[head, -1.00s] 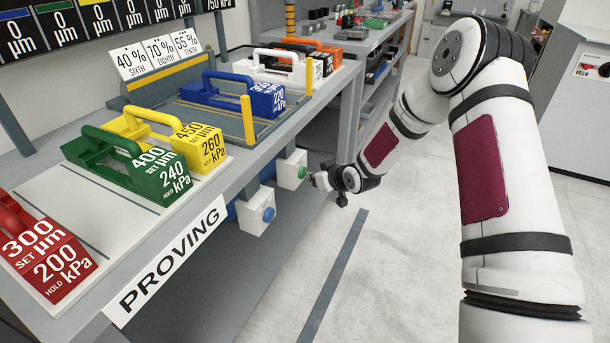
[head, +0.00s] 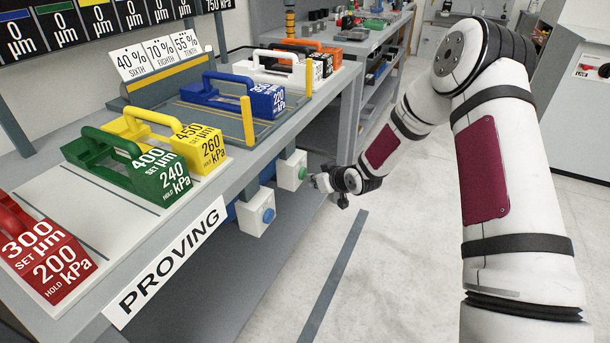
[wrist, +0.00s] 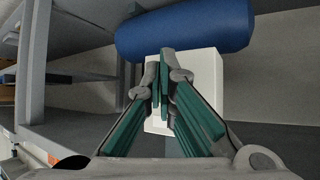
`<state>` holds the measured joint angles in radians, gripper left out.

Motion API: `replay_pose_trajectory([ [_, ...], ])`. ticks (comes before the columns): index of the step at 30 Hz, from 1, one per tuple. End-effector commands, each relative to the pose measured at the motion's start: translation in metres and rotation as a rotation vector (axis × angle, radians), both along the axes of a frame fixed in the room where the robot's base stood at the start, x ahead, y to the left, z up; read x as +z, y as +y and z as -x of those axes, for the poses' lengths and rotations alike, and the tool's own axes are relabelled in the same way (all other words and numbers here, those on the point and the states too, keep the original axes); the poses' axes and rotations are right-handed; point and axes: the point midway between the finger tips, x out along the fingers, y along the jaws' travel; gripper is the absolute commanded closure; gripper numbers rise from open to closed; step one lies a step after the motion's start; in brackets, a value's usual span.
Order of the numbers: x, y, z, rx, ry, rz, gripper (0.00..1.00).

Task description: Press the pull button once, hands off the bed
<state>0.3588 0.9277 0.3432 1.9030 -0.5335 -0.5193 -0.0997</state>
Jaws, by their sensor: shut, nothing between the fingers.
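A white box with a green button (head: 302,172) hangs under the front edge of the proving bench. A second white box with a blue button (head: 268,215) hangs nearer. No label on either shows which is the pull button. My gripper (head: 314,181) is shut and empty, just right of the green-button box, with a small gap seeming to remain. In the wrist view my closed fingers (wrist: 164,52) point at a white box (wrist: 205,75) and hide its button face. The grey bed (head: 215,117) with a blue weight (head: 245,93) is above, clear of my gripper.
Green (head: 135,165), yellow (head: 175,140) and red (head: 40,255) handled weights stand on the bench. A blue cylinder (wrist: 185,30) lies behind the white box in the wrist view. The floor right of the bench (head: 400,250) is clear.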

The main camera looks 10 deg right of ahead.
Motion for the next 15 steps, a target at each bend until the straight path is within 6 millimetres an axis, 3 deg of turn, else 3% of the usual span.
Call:
replay_pose_trajectory([
  [15, 0.0007, -0.0118, 0.0071, -0.004, 0.000, -0.001, 1.00],
])
